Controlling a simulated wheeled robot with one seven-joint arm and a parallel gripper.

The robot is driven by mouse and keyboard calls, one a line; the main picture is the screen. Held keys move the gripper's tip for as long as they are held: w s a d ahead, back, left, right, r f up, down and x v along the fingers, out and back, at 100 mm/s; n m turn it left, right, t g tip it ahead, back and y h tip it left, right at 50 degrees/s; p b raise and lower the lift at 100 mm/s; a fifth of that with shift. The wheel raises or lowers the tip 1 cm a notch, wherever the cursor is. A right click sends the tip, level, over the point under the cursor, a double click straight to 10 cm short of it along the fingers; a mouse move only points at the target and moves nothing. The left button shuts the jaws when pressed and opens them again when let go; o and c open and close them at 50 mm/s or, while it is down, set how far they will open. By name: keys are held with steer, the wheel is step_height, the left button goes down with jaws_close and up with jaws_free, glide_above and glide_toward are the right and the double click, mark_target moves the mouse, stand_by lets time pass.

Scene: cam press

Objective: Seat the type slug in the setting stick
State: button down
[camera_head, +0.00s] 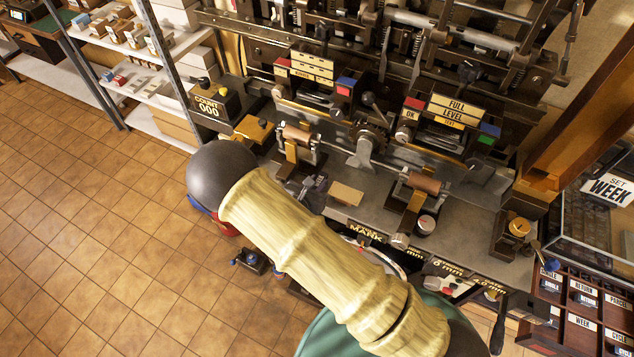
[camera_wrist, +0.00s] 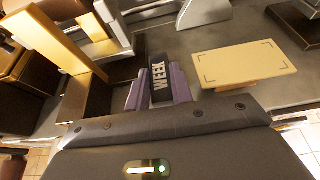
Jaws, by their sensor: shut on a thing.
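My gripper (camera_wrist: 158,92) shows in the wrist view with its purple fingers closed on a dark type slug (camera_wrist: 159,76) lettered WEEK in white. The slug stands between the fingers, over the grey bench, left of a cream plate with corner marks (camera_wrist: 245,66). In the head view the gripper (camera_head: 311,190) is a small grey shape by the bench's front edge, partly hidden by my arm. The slug cannot be made out there. I cannot tell for sure which part is the setting stick, or whether the slug touches anything beneath it.
The cream plate (camera_head: 346,194) lies right of the gripper. Roller fixtures (camera_head: 297,134) and (camera_head: 424,183) stand on the bench before the press. A type case (camera_head: 580,310) and a SET WEEK sign (camera_head: 608,188) are at the right. Open floor (camera_head: 90,240) lies left.

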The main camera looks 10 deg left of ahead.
steer(key=shift+f, duration=0.2)
steer(key=c, duration=1.5)
jaws_free()
steer(key=shift+r, duration=0.2)
steer(key=b+v, duration=0.4)
steer(key=v, duration=0.8)
steer(key=shift+f, duration=0.1)
